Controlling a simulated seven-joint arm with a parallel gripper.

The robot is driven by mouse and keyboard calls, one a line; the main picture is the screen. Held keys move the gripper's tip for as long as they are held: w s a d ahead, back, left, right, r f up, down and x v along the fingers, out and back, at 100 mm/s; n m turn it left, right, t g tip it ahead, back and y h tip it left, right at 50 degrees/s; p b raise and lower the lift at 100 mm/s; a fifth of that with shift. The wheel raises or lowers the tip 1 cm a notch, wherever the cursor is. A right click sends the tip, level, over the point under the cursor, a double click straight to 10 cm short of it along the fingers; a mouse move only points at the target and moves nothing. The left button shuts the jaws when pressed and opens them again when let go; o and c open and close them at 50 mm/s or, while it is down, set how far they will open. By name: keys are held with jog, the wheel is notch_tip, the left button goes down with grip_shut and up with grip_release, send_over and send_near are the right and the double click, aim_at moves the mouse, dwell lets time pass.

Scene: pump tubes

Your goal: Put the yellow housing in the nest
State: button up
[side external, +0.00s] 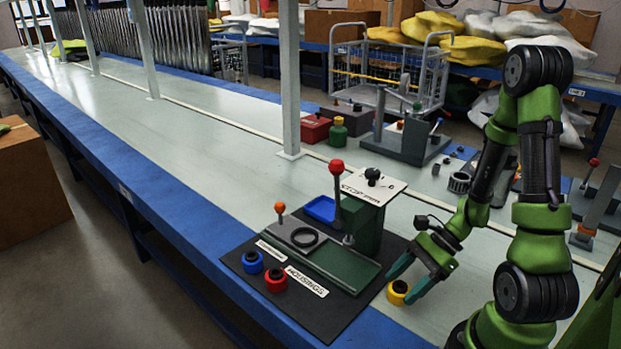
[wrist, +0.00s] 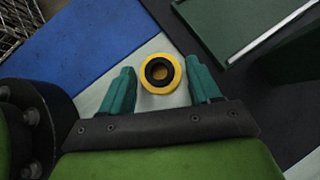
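The yellow housing (side external: 397,292), a short ring with a black centre, sits on the pale table just off the right edge of the black mat. In the wrist view the housing (wrist: 174,83) lies between the teal fingers of my gripper (wrist: 160,72), with small gaps showing at both sides. My gripper (side external: 410,279) is low at the housing, and its fingers are open.
A blue housing (side external: 253,262) and a red housing (side external: 276,280) sit on the black mat (side external: 330,320) near the HOUSINGS label. A red-knobbed lever (side external: 338,195) and a green block (side external: 362,225) stand behind the fixture. A blue tray (side external: 320,209) is nearby.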

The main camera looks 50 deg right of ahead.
jog(key=c, duration=0.9)
jog(key=shift+r, duration=0.1)
